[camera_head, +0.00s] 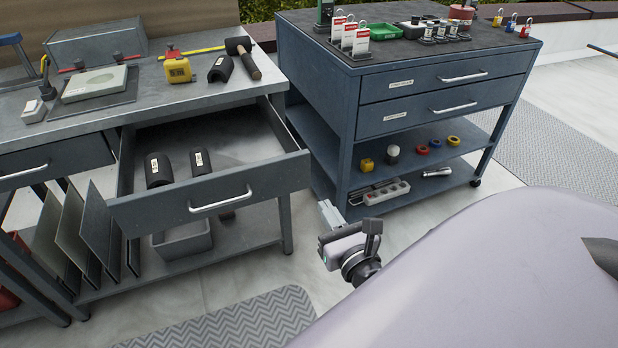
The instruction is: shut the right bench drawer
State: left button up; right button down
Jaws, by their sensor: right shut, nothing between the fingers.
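The right bench drawer (250,189) of the grey workbench stands pulled out, with its inside showing. Two black half-round pieces with white labels lie in it, a left one (158,170) and a right one (200,162). A pale bar handle (221,202) runs across the drawer front. My right gripper (328,215) is shut and empty. In the picture it is to the right of the drawer front and a little lower, apart from it. My left gripper is out of view.
The left bench drawer (45,165) looks closed. A blue-grey tool cabinet (430,100) stands to the right, with shelves below. The bench top (130,115) holds a tape measure (177,70) and a mallet (243,55). A patterned mat (240,322) lies on the floor in front.

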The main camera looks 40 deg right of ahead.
aim_at(303, 173)
jog(key=p+x, duration=0.1)
jog(key=x, duration=0.7)
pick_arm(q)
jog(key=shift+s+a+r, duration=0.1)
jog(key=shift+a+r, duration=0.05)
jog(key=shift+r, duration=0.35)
pick_arm(e)
jog(key=shift+x, duration=0.8)
